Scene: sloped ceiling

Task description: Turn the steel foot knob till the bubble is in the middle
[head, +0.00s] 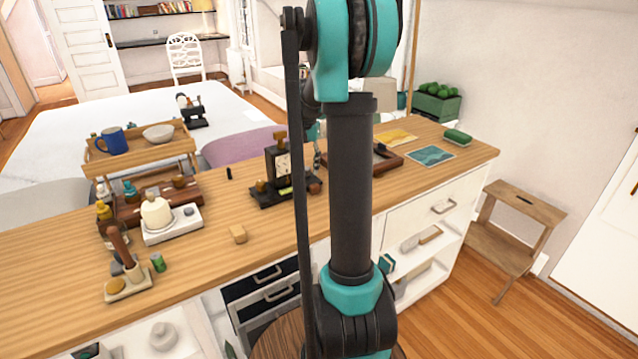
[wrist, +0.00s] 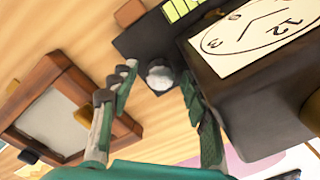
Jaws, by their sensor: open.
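The clock stand (head: 283,165) is a dark block with a pale clock face on a black base, standing on the wooden counter. In the wrist view the clock face (wrist: 250,35) is at the upper right. The yellow-green bubble vial (wrist: 182,9) is cut by the top edge; I cannot tell where its bubble sits. The steel foot knob (wrist: 160,74) is a round, pale grey knob at the base's corner. My gripper (wrist: 156,84) is open, with one finger on each side of the steel knob; contact cannot be told. In the head view my arm mostly hides the gripper.
A brown-framed tray (head: 388,160) lies right of the stand, close to my left finger in the wrist view. The counter's front middle is mostly clear.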

